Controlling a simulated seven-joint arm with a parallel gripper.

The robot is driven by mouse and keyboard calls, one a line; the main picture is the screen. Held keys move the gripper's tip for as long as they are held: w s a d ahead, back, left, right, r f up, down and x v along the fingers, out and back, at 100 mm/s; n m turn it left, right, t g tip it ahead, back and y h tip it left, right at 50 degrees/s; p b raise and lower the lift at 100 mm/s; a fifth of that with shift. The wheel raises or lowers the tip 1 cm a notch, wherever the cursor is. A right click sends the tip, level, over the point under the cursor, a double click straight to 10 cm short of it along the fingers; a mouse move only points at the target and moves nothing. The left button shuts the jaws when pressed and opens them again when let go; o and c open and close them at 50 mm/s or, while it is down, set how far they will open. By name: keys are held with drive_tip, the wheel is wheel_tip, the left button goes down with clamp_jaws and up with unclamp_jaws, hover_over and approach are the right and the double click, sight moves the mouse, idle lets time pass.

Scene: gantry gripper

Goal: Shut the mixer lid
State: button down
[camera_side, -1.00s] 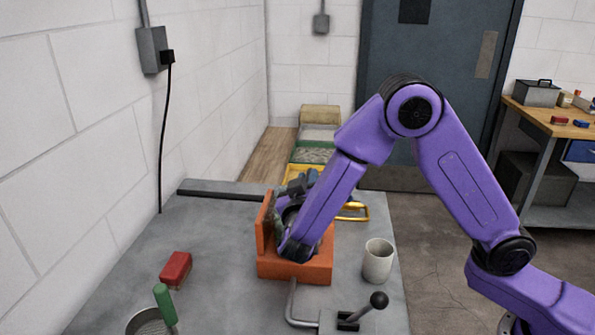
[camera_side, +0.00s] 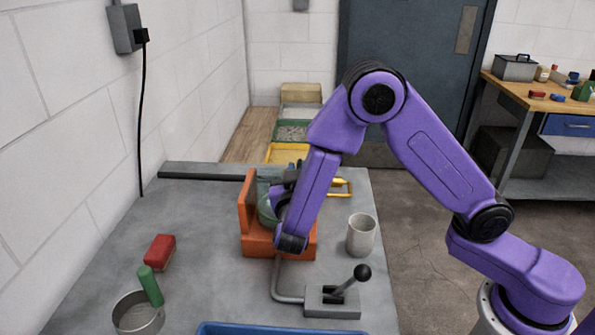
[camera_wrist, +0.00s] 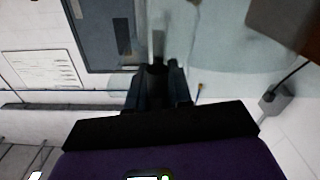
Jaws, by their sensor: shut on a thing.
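An orange block-like body (camera_side: 280,246) with an upright orange panel (camera_side: 247,204) on its left side stands on the grey bench. I take this for the mixer and its lid, but cannot be sure. A rounded grey-green part (camera_side: 266,209) shows between the panel and my arm. My gripper is down at the orange body, its fingers mostly hidden by my arm in the side view. In the wrist view my gripper (camera_wrist: 158,70) is shut on a narrow grey piece (camera_wrist: 158,44), which I cannot identify. A pale greenish surface (camera_wrist: 235,60) lies beside it.
A grey cup (camera_side: 361,236) stands right of the orange body. A bent pipe (camera_side: 279,285) and a lever base (camera_side: 333,309) are in front. A red block (camera_side: 160,252), a green-handled pan (camera_side: 138,318) and a blue tray (camera_side: 270,328) are nearby.

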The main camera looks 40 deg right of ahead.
drive_tip(key=shift+s+d, duration=0.1)
drive_tip(key=shift+s, duration=0.05)
drive_tip(key=c, duration=1.1)
unclamp_jaws()
drive_tip(key=v, duration=1.7)
drive_tip(key=shift+s, duration=0.15)
